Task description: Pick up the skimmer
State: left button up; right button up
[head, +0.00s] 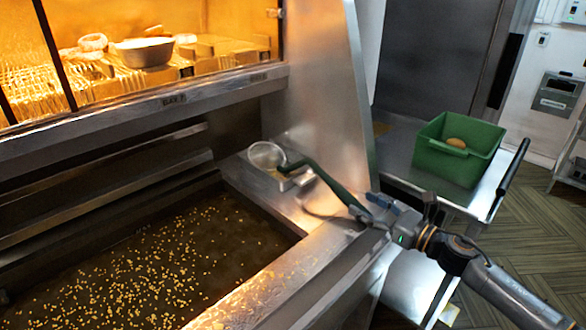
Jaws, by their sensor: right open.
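The skimmer (318,178) has a round wire-mesh bowl and a long dark green handle. Its bowl (265,156) rests at the back of the steel ledge right of the fryer, by a small metal tray (300,178). The handle slants down to the right, towards the ledge's outer edge. My right gripper (373,209) is open at the handle's near end. I cannot tell whether the handle end lies between its fingers or touches them. My left gripper is not in view.
The fryer vat (150,265) holds dark oil with many floating crumbs. A steel partition (318,85) rises behind the ledge. A lit warming cabinet (130,75) is at the upper left. A green bin (458,148) with a round brown item stands on a steel cart at right.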

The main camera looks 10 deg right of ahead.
aim_at(351, 197)
jog(key=shift+w+a+r, duration=0.15)
jog(key=shift+w+a, duration=0.2)
jog(key=shift+w, duration=0.05)
jog(key=p+x, duration=0.2)
jog(key=x, duration=0.2)
jog(key=shift+w+a, duration=0.1)
jog(key=shift+a, duration=0.2)
jog(key=shift+w+a, duration=0.1)
jog(key=shift+a, duration=0.05)
jog(key=shift+c, duration=0.8)
grip_shut()
